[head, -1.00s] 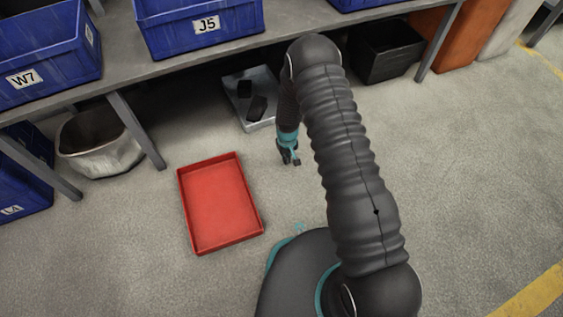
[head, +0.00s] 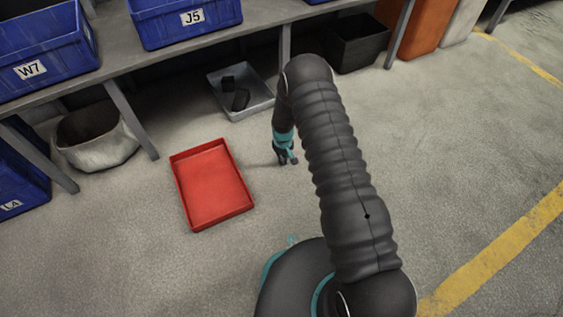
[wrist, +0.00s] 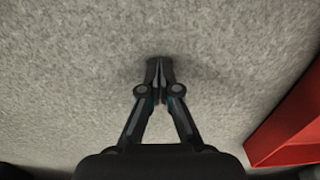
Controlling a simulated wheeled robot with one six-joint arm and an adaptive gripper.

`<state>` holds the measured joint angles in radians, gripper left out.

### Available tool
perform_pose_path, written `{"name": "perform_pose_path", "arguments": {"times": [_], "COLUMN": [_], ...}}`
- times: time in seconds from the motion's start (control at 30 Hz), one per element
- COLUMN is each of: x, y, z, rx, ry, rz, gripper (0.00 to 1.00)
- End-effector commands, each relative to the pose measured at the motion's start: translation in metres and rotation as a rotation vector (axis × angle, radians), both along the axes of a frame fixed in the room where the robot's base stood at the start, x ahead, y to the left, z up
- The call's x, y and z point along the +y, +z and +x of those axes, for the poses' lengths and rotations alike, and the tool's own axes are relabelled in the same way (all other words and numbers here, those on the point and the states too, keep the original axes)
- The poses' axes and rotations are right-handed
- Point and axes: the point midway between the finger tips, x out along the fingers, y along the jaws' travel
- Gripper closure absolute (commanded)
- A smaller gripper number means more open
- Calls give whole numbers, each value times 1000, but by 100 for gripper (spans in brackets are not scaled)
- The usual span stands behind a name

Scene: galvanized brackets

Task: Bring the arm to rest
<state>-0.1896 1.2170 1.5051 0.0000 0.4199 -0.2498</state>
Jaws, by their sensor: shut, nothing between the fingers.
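My gripper (head: 287,158) hangs pointing down over bare concrete floor, to the right of the red tray in the head view. In the wrist view its two fingers (wrist: 159,72) meet at the tips with nothing between them. My arm reaches up from my base and bends down at its far end, covering part of the floor behind it.
An empty red tray (head: 213,185) lies on the floor, its edge also at right in the wrist view (wrist: 290,125). A grey tray (head: 245,110) with dark pieces, a pale sack-like bin (head: 100,150) and a black bin (head: 358,48) stand by the bench (head: 150,50).

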Motion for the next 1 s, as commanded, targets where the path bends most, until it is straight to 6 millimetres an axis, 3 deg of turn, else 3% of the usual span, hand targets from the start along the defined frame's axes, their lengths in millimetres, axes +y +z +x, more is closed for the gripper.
{"name": "perform_pose_path", "arguments": {"times": [0.33,0.47,0.57,0.77,1.0], "x": [-7,-8,-10,-19,-32], "y": [0,14,44,146,265], "z": [4,7,13,22,12], "rx": [0,-8,-23,-70,-127], "ry": [-5,-12,-24,-63,-113], "rz": [0,2,4,13,24], "gripper": [100,100,100,100,100]}}
